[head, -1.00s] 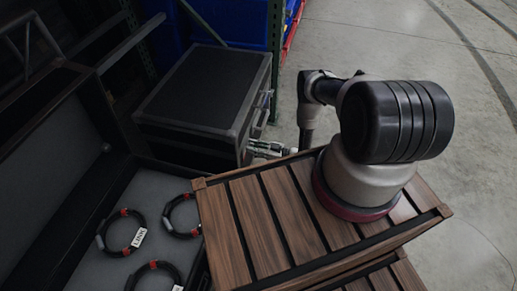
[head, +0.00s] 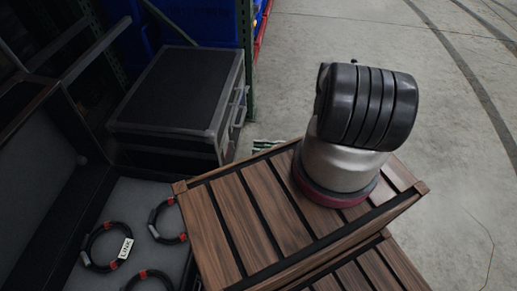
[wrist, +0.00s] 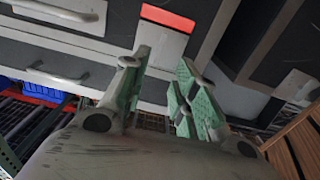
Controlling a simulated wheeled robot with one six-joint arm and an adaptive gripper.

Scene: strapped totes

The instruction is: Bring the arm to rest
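My gripper (wrist: 160,84) shows in the wrist view with its two green-padded fingers apart and nothing between them. Dark case fronts with pale trim and a red-and-white label (wrist: 164,30) lie beyond the fingertips. In the head view, my arm's thick black joint (head: 368,107) stands above its silver base on the slatted wooden top (head: 232,222). The forearm is mostly hidden behind that joint. A small greenish bit of the gripper peeks over the far edge of the wooden top.
A closed black case (head: 178,90) with metal edges stands beyond the wooden top. An open case (head: 130,205) at the left holds several coiled black cables (head: 107,246) with red bands, one tagged LINK. Bare concrete floor (head: 455,140) lies to the right.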

